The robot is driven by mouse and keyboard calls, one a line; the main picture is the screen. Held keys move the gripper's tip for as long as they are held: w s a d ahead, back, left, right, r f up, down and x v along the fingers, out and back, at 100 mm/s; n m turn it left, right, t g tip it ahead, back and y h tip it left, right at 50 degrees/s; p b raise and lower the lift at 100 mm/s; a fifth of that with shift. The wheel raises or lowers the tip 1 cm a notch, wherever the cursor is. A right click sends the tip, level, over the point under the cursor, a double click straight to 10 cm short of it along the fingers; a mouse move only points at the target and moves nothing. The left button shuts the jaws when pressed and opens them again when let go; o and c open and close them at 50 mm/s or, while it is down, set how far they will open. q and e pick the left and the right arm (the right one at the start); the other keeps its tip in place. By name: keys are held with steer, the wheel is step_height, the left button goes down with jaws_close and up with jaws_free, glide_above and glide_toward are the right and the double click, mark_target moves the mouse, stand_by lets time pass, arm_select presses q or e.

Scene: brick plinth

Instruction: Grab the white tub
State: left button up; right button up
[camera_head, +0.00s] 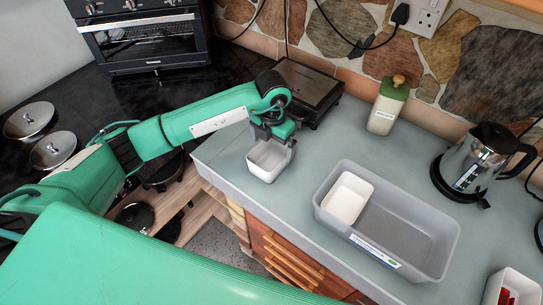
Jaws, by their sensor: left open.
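A small white tub (267,164) stands upright on the grey-green counter (228,158), near its front left edge. My left gripper (274,137) is open and points down at the tub's far rim; whether a finger touches the rim I cannot tell. The gripper hides part of that rim. A second white tub (347,198) lies inside the left end of a grey rectangular bin (450,245) to the right. My right gripper is not in view.
A black flat-topped appliance (308,84) stands behind my gripper. A green-topped bottle (386,106) and a kettle (474,160) stand at the back. A white container with red contents (508,290) is at lower right. Clear counter lies between the tub and the bin.

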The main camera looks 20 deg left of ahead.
arm_select(q)
steer(key=shift+f, duration=0.35)
steer(key=p, duration=0.3)
glide_above(272, 164)
step_height(272, 164, down, 4)
steer(key=shift+f, duration=0.65)
steer(key=shift+a, duration=0.1)
steer(key=c, duration=0.8)
steer(key=shift+c, duration=0.2)
